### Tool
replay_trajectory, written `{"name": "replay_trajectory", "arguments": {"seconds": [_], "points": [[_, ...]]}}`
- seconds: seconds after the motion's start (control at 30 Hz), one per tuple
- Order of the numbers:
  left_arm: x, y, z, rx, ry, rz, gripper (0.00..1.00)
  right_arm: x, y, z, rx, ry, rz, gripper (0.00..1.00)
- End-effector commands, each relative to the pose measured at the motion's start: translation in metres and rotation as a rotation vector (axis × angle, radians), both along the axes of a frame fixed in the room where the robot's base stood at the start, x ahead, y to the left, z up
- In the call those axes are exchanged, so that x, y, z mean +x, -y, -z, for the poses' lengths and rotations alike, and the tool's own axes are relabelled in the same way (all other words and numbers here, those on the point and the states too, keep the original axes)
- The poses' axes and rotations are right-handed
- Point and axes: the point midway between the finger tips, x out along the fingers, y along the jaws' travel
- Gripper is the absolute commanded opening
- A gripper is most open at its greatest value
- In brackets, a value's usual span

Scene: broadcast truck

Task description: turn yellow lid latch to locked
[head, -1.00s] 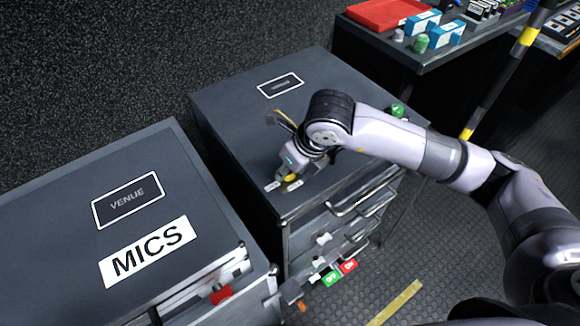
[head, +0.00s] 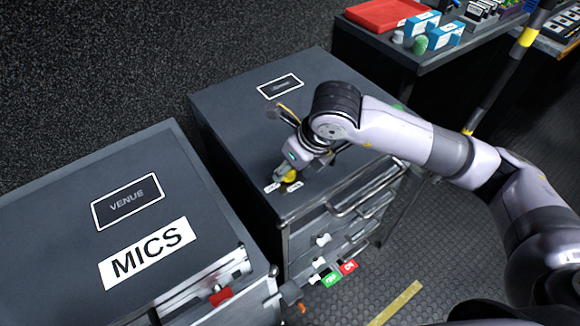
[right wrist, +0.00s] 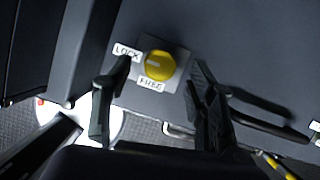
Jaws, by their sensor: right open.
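The yellow lid latch (head: 290,176) is a round knob on the top of the dark grey case, near its front edge. In the right wrist view the yellow knob (right wrist: 160,65) sits on a grey plate, with a white LOCK label (right wrist: 127,52) at its upper left and a white FREE label (right wrist: 151,83) below. A short pale mark shows on the knob's left part; its exact setting is hard to tell. My right gripper (head: 284,173) is at the knob, fingers open. In the wrist view the knob lies between the fingers, apart from both. My left gripper is out of view.
The case (head: 235,110) has a VENUE label and drawer handles in front. A second case (head: 60,200) marked MICS stands to the left. Green and red tags (head: 332,279) hang at the front. A table with a red tray (head: 385,14) is at the upper right.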

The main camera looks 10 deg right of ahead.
Motion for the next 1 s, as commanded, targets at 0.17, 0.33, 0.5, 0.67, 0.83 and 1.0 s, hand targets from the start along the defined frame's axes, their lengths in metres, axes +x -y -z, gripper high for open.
{"name": "replay_trajectory", "arguments": {"seconds": [0.17, 0.33, 0.5, 0.67, 0.83, 1.0], "points": [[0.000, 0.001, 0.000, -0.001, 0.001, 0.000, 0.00, -0.012, 0.008, -0.038, -0.001, 0.007, 0.000, 0.51], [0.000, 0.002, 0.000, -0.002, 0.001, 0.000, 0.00, -0.023, 0.015, -0.068, -0.002, 0.006, 0.000, 0.51], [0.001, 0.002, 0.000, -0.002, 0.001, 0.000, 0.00, -0.030, 0.018, -0.085, -0.001, 0.003, 0.001, 0.51], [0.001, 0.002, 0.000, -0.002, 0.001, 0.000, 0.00, -0.032, 0.020, -0.090, -0.002, 0.001, 0.001, 0.51], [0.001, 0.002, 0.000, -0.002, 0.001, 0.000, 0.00, -0.032, 0.020, -0.090, -0.002, 0.001, 0.001, 0.51], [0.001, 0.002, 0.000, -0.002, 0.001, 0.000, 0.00, -0.032, 0.020, -0.090, -0.002, 0.001, 0.001, 0.51]]}}
